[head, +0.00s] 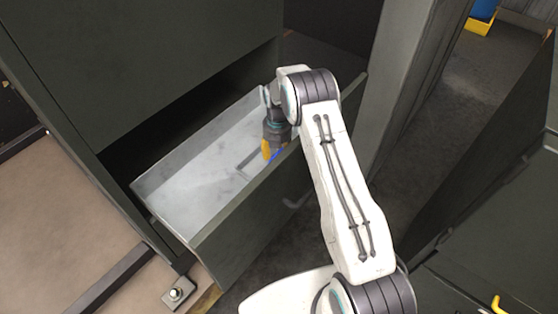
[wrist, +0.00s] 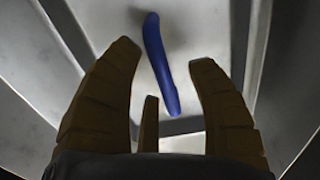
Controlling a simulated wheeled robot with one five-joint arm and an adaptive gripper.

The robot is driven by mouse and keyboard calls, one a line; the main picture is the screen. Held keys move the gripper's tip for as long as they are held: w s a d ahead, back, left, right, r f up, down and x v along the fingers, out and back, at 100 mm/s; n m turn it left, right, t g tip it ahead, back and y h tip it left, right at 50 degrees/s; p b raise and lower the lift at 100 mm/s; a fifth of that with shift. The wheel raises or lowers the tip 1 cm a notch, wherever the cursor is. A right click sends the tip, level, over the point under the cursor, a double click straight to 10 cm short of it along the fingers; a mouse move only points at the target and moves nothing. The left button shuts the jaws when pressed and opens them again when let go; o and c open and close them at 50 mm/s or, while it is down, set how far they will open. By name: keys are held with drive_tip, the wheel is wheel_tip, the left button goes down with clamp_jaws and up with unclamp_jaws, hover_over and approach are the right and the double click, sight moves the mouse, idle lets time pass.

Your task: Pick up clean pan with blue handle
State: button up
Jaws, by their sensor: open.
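A blue handle (wrist: 160,65) lies on the pale floor of an open drawer in the wrist view. A small bit of blue (head: 277,155) shows beside my gripper (head: 267,150) in the head view. My gripper reaches down into the drawer near its front panel, and its brown fingers (wrist: 163,56) are spread with nothing clamped between them. I cannot clearly make out the pan's body, or whether it is clean. My gripper and arm cover part of that area in the head view.
The open drawer (head: 190,195) has a pale grey inside and a dark front panel (head: 245,225). Its walls stand close around my gripper. A dark cabinet (head: 140,60) rises behind it. A grey post (head: 405,80) stands to the right, with another dark cabinet (head: 500,200) beyond.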

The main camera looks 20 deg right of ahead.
drive_tip(key=shift+o, duration=0.3)
clamp_jaws()
drive_tip(key=shift+r, duration=0.1)
idle(0.4)
